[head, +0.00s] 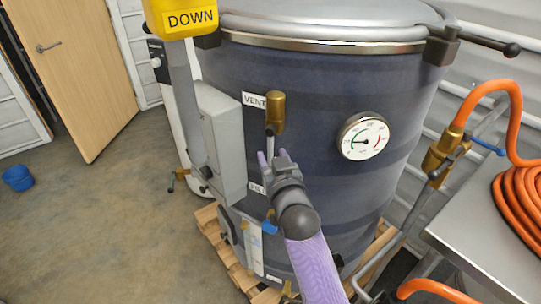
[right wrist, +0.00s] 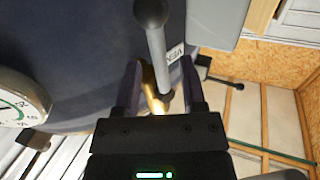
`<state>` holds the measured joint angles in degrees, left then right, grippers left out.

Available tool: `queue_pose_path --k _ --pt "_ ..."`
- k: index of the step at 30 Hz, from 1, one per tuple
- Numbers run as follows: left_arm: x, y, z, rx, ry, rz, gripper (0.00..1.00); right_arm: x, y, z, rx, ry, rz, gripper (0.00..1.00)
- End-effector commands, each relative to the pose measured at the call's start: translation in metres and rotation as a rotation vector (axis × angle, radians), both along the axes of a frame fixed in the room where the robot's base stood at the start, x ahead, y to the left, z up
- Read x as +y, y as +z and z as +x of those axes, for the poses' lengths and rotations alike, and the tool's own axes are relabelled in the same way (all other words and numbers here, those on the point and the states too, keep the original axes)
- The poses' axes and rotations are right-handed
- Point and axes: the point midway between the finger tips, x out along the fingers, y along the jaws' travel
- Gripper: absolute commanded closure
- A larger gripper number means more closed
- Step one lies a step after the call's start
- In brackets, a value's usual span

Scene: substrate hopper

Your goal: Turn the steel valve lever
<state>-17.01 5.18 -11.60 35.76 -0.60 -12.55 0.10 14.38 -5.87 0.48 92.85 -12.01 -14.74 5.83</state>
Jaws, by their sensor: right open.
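The steel valve lever (head: 269,143) hangs below a brass vent valve (head: 275,110) on the front of the dark blue tank (head: 330,85), beside a VENT label. In the right wrist view the lever (right wrist: 157,48) is a grey bar with a round dark knob, and the brass valve (right wrist: 150,82) shows behind it. My right gripper (head: 272,158) is open just below the valve. In the wrist view its two fingers (right wrist: 158,68) stand on either side of the lever; I cannot tell whether either touches it. My left gripper is out of view.
A round gauge (head: 364,136) sits right of the valve, and a grey box (head: 222,145) to its left. A yellow DOWN control (head: 190,18) is at top left. An orange hose (head: 520,205) lies on a steel table (head: 485,240) at right. Open floor is at left.

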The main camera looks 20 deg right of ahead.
Motion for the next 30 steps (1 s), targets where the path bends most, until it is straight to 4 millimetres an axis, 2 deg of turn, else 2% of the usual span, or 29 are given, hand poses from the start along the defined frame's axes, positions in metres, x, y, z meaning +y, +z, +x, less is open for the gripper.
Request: queue_pose_path --k 3,6,14,21,30 --pt "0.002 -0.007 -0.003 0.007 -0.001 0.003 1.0 -0.001 -0.002 0.016 0.0 0.0 -0.001 0.47" --pt "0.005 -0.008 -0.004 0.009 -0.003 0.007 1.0 -0.001 -0.001 0.023 0.0 0.0 -0.001 0.47" --pt "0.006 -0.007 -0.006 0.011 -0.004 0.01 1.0 -0.001 0.0 0.024 0.001 0.0 -0.001 0.47" --pt "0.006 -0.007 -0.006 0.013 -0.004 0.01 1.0 -0.001 0.0 0.024 0.001 0.0 -0.001 0.98" --pt "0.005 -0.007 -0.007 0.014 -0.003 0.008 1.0 -0.001 0.0 0.024 0.002 0.0 -0.001 1.0"
